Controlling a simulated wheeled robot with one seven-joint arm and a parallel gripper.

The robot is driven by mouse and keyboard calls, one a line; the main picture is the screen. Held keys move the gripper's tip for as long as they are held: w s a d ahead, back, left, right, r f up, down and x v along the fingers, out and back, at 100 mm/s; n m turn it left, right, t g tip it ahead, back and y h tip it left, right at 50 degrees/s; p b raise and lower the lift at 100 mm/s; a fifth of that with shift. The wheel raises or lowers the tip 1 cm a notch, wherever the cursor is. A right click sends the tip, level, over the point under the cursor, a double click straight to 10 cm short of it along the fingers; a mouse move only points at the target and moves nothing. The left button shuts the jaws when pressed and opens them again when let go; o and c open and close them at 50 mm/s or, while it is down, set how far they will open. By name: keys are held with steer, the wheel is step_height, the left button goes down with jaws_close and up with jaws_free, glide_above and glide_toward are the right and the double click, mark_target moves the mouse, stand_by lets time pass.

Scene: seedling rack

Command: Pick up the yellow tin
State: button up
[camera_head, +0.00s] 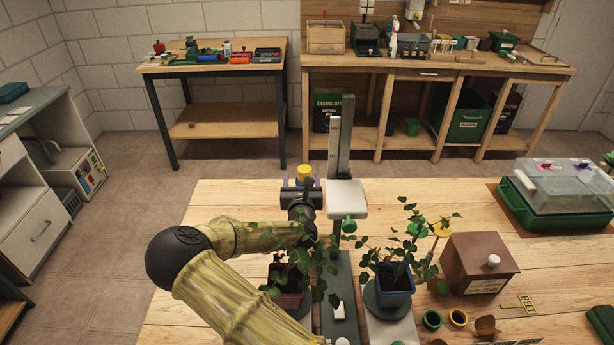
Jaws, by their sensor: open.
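The yellow tin (304,172) is a small cylinder near the far edge of the wooden table, just beyond my gripper. My gripper (303,183) points away from me at the end of my arm. Small purple-blue parts show on both sides of the tin, seemingly my open fingers. My dark wrist hides the lower part of the tin and most of the jaws. I cannot tell whether the fingers touch the tin or how far around it they reach.
A grey stand with an upright post (341,140) rises close right of my gripper. Leafy plants in a blue pot (395,284) and a reddish pot (287,296) crowd my arm. A brown box (480,264) and a green lidded tray (558,208) stand right. The table left of my arm is clear.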

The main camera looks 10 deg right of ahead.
mark_target(304, 166)
steer(key=shift+x, duration=1.15)
steer(key=x, duration=0.4)
steer(key=shift+d+f+b, duration=0.15)
steer(key=shift+d+b, duration=0.25)
steer(key=shift+d, duration=0.05)
steer(key=shift+w, duration=0.5)
steer(key=c, duration=1.1)
